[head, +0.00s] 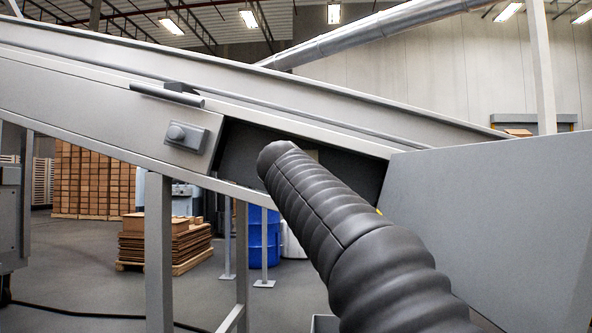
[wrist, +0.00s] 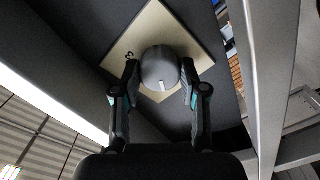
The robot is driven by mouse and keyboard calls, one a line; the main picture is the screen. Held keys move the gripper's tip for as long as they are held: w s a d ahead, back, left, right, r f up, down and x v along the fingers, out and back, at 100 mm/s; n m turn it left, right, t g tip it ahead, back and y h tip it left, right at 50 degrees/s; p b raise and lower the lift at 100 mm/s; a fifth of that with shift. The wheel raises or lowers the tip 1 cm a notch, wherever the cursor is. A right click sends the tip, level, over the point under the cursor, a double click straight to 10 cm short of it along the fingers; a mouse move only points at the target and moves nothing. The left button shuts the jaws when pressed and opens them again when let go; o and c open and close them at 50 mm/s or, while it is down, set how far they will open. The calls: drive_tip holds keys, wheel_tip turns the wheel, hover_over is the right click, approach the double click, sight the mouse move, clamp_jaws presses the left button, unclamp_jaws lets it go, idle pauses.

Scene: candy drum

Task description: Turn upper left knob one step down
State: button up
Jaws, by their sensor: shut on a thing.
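In the wrist view a round dark grey knob (wrist: 160,62) with a pale pointer mark sits on a square beige plate (wrist: 128,45). A small black symbol shows on the plate, left of the knob. My gripper (wrist: 160,76) has one finger on each side of the knob and is shut on it. The pale mark faces the lower edge of the wrist picture. In the head view my dark ribbed arm reaches into the dark recess under the sloped conveyor and hides the gripper and this knob.
A grey box with a round button or knob (head: 183,134) is on the conveyor side, left of the recess. A bar handle (head: 166,95) sits above it. A large grey panel (head: 490,215) stands right of my arm. Support legs (head: 158,250) stand below the conveyor.

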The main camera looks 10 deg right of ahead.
drive_tip(key=shift+n, duration=0.4)
drive_tip(key=o, duration=1.1)
drive_tip(key=shift+o, duration=0.2)
drive_tip(key=v, duration=1.2)
